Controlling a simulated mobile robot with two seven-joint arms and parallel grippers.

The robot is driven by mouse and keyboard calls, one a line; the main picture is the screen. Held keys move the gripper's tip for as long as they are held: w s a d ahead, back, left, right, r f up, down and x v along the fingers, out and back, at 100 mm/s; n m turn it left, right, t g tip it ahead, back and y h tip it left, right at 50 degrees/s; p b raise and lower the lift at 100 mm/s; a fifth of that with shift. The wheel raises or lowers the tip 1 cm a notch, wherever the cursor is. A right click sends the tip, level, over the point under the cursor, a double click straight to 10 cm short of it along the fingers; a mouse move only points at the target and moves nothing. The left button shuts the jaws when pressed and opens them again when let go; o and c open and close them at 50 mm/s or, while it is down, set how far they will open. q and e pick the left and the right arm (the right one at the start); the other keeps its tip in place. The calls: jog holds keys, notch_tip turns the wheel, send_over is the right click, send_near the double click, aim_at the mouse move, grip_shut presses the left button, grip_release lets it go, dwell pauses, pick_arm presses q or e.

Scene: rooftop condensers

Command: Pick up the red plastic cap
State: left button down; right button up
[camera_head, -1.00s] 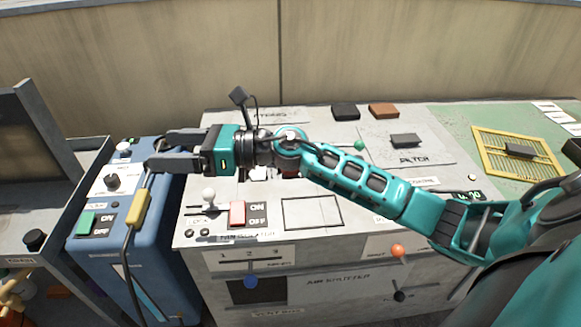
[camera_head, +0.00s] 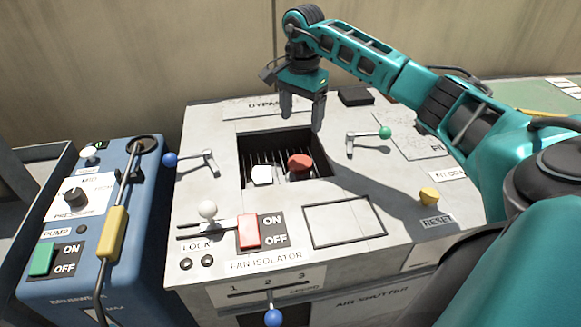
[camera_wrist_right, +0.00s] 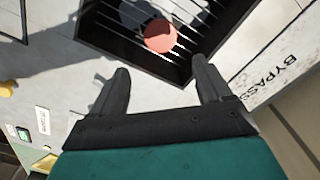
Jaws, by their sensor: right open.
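The red plastic cap (camera_head: 300,162) lies in a dark, slatted square opening (camera_head: 243,160) in the top of the grey condenser cabinet. It sits at the right side of the opening, with a white piece (camera_head: 262,175) to its left. My right gripper (camera_head: 302,118) is open and empty, pointing down above the far right edge of the opening. In the right wrist view the cap (camera_wrist_right: 160,36) shows beyond the open fingers (camera_wrist_right: 162,80), apart from them. My left gripper is not in view.
Around the opening stand a blue-knobbed lever (camera_head: 170,160), a green-knobbed lever (camera_head: 385,132), a white-knobbed lock lever (camera_head: 207,209), a red switch (camera_head: 249,232) and a yellow reset knob (camera_head: 429,196). A blue pump unit (camera_head: 120,215) stands at left. A black block (camera_head: 355,96) lies at the back.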

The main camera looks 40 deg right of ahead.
jog(key=b, duration=0.2)
send_over(300, 161)
jog(key=f, duration=0.7)
jog(key=shift+s+a, duration=0.2)
notch_tip(300, 161, down, 5)
jog(key=shift+w+d+f+b, duration=0.1)
jog(key=shift+b, duration=0.55)
jog(key=shift+f, duration=0.35)
jog(key=shift+c, duration=0.3)
jog(key=shift+r, duration=0.1)
jog(key=c, duration=0.7)
